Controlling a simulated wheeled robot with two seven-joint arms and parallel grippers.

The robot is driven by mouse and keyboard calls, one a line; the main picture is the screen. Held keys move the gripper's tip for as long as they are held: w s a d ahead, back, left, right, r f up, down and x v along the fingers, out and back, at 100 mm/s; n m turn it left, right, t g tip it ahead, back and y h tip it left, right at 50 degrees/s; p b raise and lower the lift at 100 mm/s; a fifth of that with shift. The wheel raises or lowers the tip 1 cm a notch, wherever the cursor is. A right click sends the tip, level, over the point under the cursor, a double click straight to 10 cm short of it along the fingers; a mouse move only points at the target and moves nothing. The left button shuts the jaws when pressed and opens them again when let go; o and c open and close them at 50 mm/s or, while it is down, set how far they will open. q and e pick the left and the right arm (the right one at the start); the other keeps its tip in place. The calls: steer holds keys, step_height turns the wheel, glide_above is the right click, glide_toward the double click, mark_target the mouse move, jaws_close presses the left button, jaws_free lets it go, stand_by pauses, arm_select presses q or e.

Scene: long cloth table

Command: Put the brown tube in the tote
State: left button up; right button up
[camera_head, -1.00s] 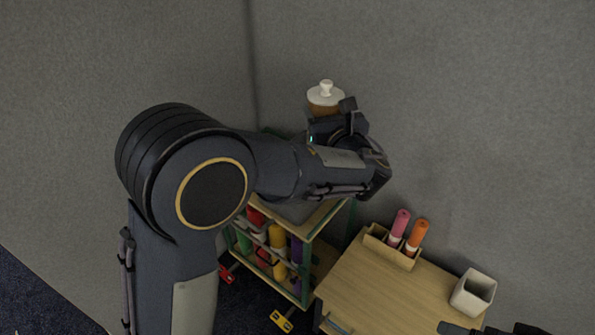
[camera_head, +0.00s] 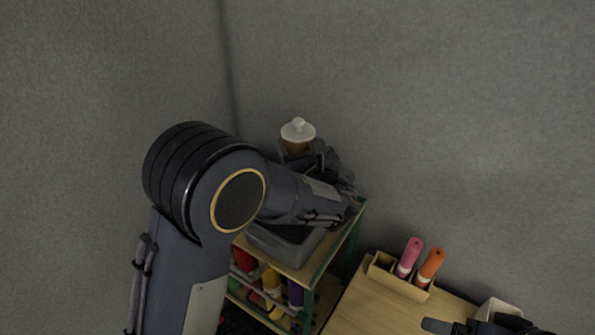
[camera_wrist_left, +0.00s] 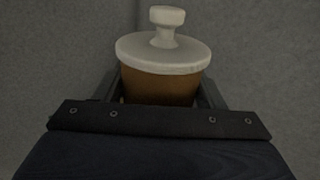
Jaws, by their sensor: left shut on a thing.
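The brown tube (camera_wrist_left: 160,88) has a white cap with a knob and is upright between the fingers of my left gripper (camera_wrist_left: 160,100) in the left wrist view. In the head view its white cap (camera_head: 298,130) shows above my left gripper (camera_head: 297,155), which is shut on it. The grey tote (camera_head: 285,245) stands on top of a wooden shelf unit, below my left forearm, which hides part of it. The tube is held above and behind the tote. My right gripper (camera_head: 480,326) shows only in part at the bottom right edge.
The shelf unit (camera_head: 318,262) holds several coloured tubes below its top. To its right, a wooden table (camera_head: 375,305) carries a holder with a pink marker (camera_head: 410,257) and an orange marker (camera_head: 429,267), and a white cup (camera_head: 497,310). Grey walls stand behind.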

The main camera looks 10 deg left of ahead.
arm_select(q)
step_height(320, 180, down, 4)
steer(key=shift+f, duration=0.25)
steer(key=shift+f+b, duration=0.2)
steer(key=shift+b, duration=0.2)
steer(key=o, duration=1.4)
